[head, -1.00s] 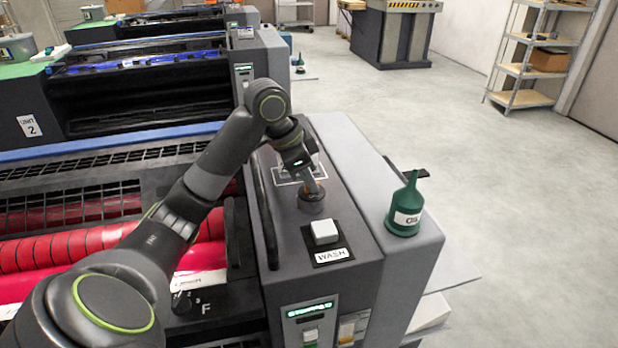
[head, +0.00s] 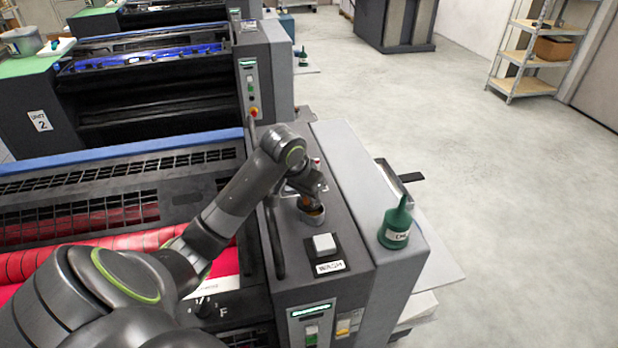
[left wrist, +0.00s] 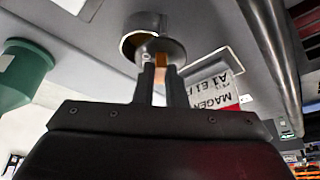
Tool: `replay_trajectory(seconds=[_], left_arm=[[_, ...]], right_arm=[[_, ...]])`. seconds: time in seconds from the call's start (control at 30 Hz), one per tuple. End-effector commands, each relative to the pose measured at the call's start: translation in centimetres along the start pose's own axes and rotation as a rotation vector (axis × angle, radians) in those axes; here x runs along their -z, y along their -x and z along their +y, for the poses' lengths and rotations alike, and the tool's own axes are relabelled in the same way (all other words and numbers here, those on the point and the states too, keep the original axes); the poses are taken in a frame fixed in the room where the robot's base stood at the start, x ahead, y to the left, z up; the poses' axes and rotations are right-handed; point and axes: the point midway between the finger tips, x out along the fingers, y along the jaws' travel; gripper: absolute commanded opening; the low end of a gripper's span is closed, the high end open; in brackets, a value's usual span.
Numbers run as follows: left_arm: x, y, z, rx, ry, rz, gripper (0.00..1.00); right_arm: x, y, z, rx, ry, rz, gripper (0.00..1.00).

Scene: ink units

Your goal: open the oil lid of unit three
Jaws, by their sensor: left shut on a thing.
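My left gripper (head: 312,193) is over the top of the near press unit's grey side housing (head: 345,250). It is shut on the oil lid (left wrist: 172,48), a dark round disc with an orange tab. The lid is tilted up from the round filler neck (head: 311,212), which shows an open rim. The neck also shows in the left wrist view (left wrist: 140,22), just behind the lid. My right gripper is out of view.
A green oil can (head: 395,228) stands on the housing ledge, right of the neck. A white wash button (head: 324,244) sits in front of the neck, and a dark rail (head: 273,240) runs along its left.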

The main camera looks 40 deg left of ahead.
Motion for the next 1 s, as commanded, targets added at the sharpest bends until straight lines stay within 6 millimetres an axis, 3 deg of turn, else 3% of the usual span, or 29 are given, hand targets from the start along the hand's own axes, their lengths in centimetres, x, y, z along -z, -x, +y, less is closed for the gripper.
replay_trajectory(seconds=[0.03, 0.4, 0.6, 1.0], left_arm=[[0.3, 0.9, 0.0, 0.015, 0.043, -0.002, 0.0], [0.1, 0.7, -0.8, 0.15, 0.367, 0.0, 0.0], [-0.1, 0.5, -1.3, 0.224, 0.541, 0.003, 0.0], [-0.6, 0.4, -1.9, 0.344, 0.831, 0.006, 0.0]], right_arm=[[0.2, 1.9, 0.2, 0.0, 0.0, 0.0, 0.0], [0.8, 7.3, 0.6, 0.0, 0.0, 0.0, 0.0], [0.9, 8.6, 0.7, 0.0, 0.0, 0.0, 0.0], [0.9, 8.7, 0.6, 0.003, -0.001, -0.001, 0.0]])
